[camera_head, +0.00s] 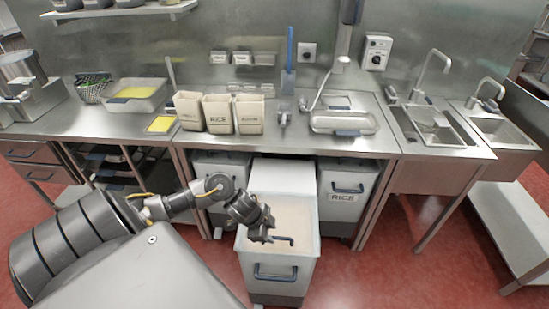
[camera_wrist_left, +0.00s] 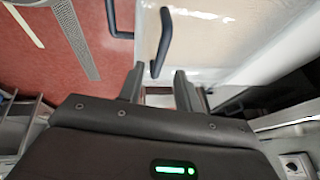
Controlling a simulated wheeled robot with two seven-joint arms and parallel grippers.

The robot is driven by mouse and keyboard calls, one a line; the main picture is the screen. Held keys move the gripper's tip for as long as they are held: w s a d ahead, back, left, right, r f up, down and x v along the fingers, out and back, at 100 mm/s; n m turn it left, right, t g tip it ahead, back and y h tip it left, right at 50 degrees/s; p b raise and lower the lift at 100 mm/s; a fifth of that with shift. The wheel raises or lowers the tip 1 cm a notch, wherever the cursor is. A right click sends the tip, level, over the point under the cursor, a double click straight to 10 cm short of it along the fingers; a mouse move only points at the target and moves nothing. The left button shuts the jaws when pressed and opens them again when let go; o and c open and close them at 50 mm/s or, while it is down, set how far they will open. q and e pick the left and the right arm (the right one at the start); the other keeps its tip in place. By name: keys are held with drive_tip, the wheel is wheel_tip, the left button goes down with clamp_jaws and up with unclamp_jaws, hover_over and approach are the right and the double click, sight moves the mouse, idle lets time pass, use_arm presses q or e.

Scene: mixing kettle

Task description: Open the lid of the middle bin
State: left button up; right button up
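The middle bin (camera_head: 275,287) is pulled out from under the counter, with a blue handle on its front. Its top shows a white rear section (camera_head: 285,178) and a front lid section, seemingly clear, over beige contents (camera_head: 297,215). A dark lid handle (camera_head: 284,239) lies on this front section; it also shows in the left wrist view (camera_wrist_left: 163,42). My left gripper (camera_head: 264,233) is over the bin, just left of the lid handle. In the left wrist view its two fingers (camera_wrist_left: 158,88) are apart, with the handle's end just ahead of the gap. My right gripper is not in view.
A bin labelled RICE (camera_head: 344,190) stands at right and another bin (camera_head: 222,168) at left, both under the steel counter (camera_head: 290,134). Containers (camera_head: 219,113) stand on the counter.

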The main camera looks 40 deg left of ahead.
sight(277, 237)
use_arm(q)
drive_tip(key=shift+x, duration=1.65)
clamp_jaws()
drive_tip(key=shift+w, duration=0.1)
